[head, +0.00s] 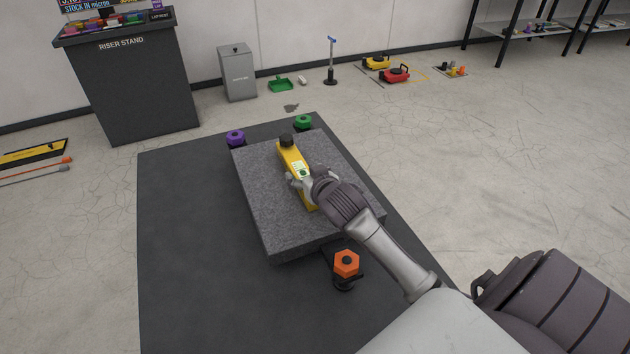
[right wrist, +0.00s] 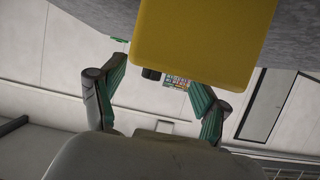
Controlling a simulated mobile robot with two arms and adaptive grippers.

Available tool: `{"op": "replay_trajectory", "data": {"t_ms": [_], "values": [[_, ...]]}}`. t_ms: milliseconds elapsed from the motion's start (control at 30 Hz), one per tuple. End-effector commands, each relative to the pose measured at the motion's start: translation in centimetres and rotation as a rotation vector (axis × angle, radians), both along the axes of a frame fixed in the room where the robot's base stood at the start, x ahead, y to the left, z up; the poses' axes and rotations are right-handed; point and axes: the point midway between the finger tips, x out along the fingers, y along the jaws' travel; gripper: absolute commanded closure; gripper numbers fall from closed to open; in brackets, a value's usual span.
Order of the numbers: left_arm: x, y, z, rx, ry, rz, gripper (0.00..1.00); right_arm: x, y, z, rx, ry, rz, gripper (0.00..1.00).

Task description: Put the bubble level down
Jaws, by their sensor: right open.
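The yellow bubble level (head: 290,157), with a dark knob at its far end, lies on the speckled grey granite slab (head: 285,230). My right gripper (head: 300,181) is over the level's middle, and its hand hides part of the near half. In the right wrist view the level (right wrist: 200,40) is a large yellow block at the top. The two green-padded fingers (right wrist: 158,88) stand apart there, with a gap between them. Whether either finger touches the level I cannot tell. My left gripper is not in view.
Purple (head: 236,138), green (head: 303,121) and orange (head: 346,264) hexagonal knobs stand around the slab. The dark mat (head: 185,260) is bare on the left. A riser stand (head: 125,85) and a grey bin (head: 238,75) stand behind by the wall.

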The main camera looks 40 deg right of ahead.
Motion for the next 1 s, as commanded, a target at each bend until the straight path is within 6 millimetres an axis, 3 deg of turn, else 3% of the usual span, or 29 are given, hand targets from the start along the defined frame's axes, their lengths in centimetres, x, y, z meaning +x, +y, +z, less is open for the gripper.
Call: {"op": "replay_trajectory", "data": {"t_ms": [200, 400, 1000], "values": [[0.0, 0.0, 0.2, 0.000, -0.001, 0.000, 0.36, -4.5, 1.1, 1.8, 0.001, 0.000, 0.002, 0.25], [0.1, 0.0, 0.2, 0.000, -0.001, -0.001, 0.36, -7.1, 1.7, 3.0, 0.001, 0.001, 0.000, 0.25], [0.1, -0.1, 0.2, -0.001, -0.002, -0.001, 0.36, -7.8, 1.9, 3.3, 0.001, 0.000, 0.000, 0.25]]}}
